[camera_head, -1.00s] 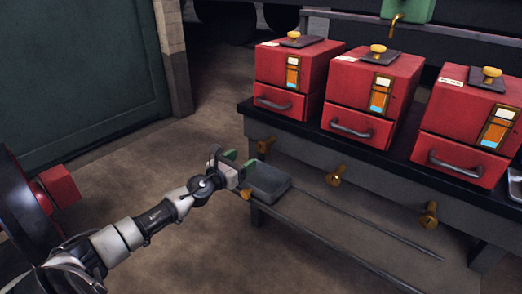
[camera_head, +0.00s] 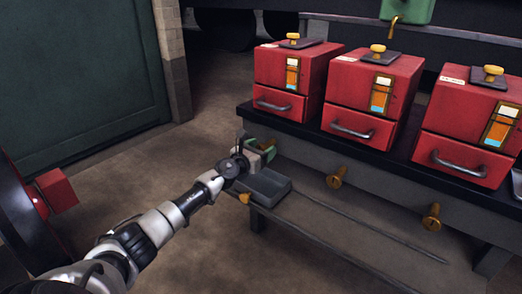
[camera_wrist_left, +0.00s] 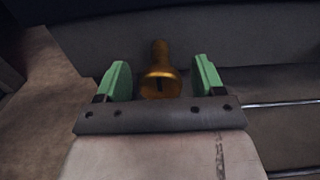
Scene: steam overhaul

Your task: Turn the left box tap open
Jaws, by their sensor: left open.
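The left box tap, a brass tap (camera_wrist_left: 159,84) on the bench's front below the left red box (camera_head: 280,78), shows in the left wrist view between my green fingers. It stands out from the grey front board with its flared, slotted end toward me. My left gripper (camera_head: 261,149) is open at this tap, one finger on each side, with a gap showing on both sides. In the head view the gripper mostly hides the tap. My right gripper is not in view.
Two similar brass taps, a middle one (camera_head: 336,176) and a right one (camera_head: 432,217), stick out further right. A grey tray (camera_head: 280,191) sits on the lower shelf just below my gripper. A dark wheel (camera_head: 22,215) stands at left. Open floor lies between.

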